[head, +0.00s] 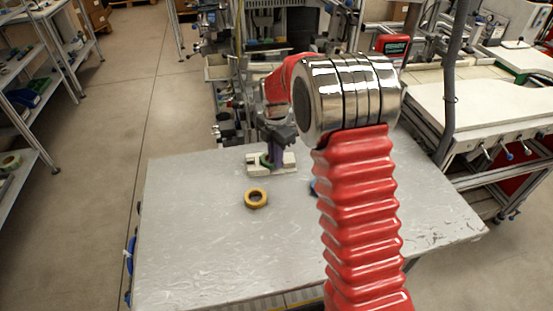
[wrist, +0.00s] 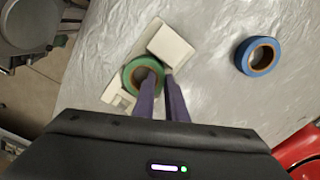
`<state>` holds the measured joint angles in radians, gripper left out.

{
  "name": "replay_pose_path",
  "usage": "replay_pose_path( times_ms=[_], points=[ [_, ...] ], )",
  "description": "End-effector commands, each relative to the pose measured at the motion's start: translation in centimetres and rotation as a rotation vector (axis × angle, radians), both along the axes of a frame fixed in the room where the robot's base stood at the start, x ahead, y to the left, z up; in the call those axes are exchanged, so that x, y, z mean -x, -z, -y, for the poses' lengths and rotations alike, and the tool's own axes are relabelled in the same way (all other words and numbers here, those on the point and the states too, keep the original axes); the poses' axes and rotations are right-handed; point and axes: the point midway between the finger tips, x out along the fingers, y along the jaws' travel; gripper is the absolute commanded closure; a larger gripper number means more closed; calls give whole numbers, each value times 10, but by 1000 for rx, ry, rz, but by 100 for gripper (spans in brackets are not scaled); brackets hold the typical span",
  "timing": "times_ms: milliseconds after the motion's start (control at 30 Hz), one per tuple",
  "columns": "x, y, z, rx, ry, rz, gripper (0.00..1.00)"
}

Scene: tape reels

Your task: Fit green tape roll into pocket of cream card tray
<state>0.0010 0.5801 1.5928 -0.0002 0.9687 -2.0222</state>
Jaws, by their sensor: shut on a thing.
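The green tape roll (wrist: 130,70) shows in the wrist view over the middle of the cream card tray (wrist: 168,46). My gripper (wrist: 157,80) is shut on the right wall of the roll, with one purple finger at the hole and the other outside. The tray shows on both sides of the roll, and the roll hides its middle and the pocket. I cannot tell whether the roll is seated or just above the tray. In the head view the tray (head: 286,170) lies toward the table's far side, with the green roll (head: 265,161) partly behind my gripper (head: 273,162).
A yellow tape roll (head: 256,204) lies in front of the tray on the silver-grey table (head: 200,240). A blue tape roll (wrist: 264,60) lies to the right of the tray in the wrist view; my red arm mostly hides it in the head view. The table's left part is clear.

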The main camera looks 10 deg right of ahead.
Motion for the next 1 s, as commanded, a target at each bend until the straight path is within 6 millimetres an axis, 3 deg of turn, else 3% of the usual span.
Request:
replay_pose_path(
  times_ms=[567, 600, 800, 1000],
  points=[
    [0, 8, 0, 0, 0, 0, 100],
    [0, 7, 0, 0, 0, 0, 86],
    [0, 7, 0, 0, 0, 0, 72],
    [0, 7, 0, 0, 0, 0, 70]
  ],
)
